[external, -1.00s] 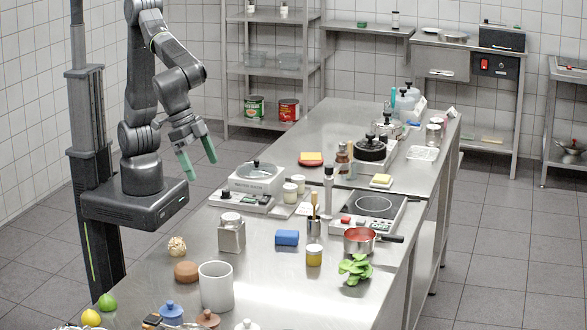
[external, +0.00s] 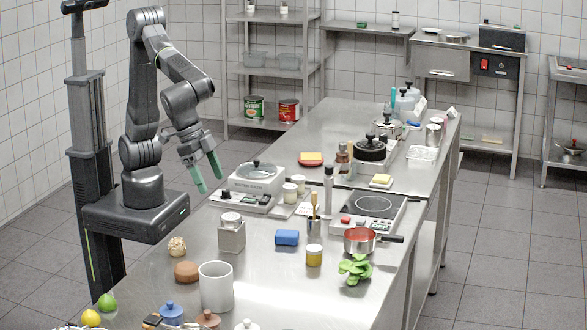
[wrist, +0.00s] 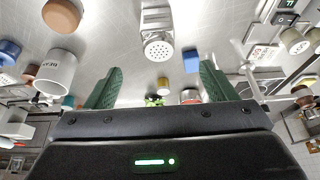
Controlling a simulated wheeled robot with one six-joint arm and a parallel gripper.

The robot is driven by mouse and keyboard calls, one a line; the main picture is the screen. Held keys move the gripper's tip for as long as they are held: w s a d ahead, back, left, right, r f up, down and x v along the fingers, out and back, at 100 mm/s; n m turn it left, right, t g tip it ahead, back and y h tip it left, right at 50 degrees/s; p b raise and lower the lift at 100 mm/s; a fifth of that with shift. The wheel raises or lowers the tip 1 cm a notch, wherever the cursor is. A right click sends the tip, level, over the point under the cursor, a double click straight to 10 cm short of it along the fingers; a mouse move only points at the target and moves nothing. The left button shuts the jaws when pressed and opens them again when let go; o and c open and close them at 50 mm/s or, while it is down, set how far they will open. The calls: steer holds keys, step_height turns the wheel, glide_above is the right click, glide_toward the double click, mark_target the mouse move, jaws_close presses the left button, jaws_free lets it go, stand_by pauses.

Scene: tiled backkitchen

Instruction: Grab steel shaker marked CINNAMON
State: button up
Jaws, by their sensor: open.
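A squarish steel container with a round top (external: 231,232) stands upright on the near steel table. It looks like the shaker, but I cannot read a CINNAMON mark on it. In the wrist view a pale perforated round cap (wrist: 158,48) shows beyond the fingers, apparently the same thing. My gripper (external: 211,184) is open and empty, in the air above the table's left edge, up and left of the container. Its two green fingers are spread apart in the wrist view (wrist: 162,68), with nothing between them.
A white mug (external: 215,287) and a brown round item (external: 186,271) stand nearer the camera. A blue block (external: 287,238) and a yellow jar (external: 314,256) are to the right. A scale with a lidded dish (external: 257,178) stands behind. Bare steel surrounds the container.

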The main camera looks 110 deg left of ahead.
mark_target(227, 215)
steer(key=x, duration=1)
steer(key=shift+w+f, duration=0.1)
steer(key=shift+w, duration=0.05)
steer(key=shift+p+x, duration=0.4)
steer(key=shift+x, duration=2.3)
steer(key=shift+w+d, duration=0.1)
steer(key=c, duration=1.1)
